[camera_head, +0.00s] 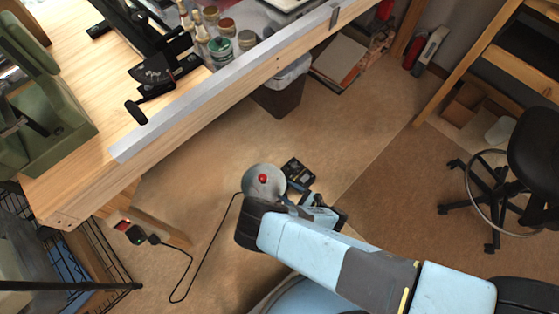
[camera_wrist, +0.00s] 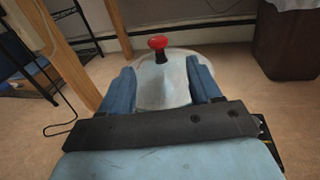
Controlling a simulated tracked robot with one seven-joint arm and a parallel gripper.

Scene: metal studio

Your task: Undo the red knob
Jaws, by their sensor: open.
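The red knob (camera_head: 262,178) sits on top of a round grey body (camera_head: 272,192) near the floor, just beyond the end of my arm. In the wrist view the red knob (camera_wrist: 158,42) stands upright on a short black stem above the pale grey body (camera_wrist: 165,85). My gripper (camera_wrist: 161,68) is open, with one blue finger on each side of the grey body in that view. The knob shows beyond the fingertips, centred between them, and nothing grips it. I cannot tell whether the fingers touch the grey body. In the head view my arm hides its near side.
A cable (camera_head: 205,262) runs left across the floor. The wooden workbench (camera_head: 190,150) overhangs at upper left. A dark bin (camera_head: 280,95) stands behind, and a wheeled stool (camera_head: 490,190) is at right. Floor between is clear.

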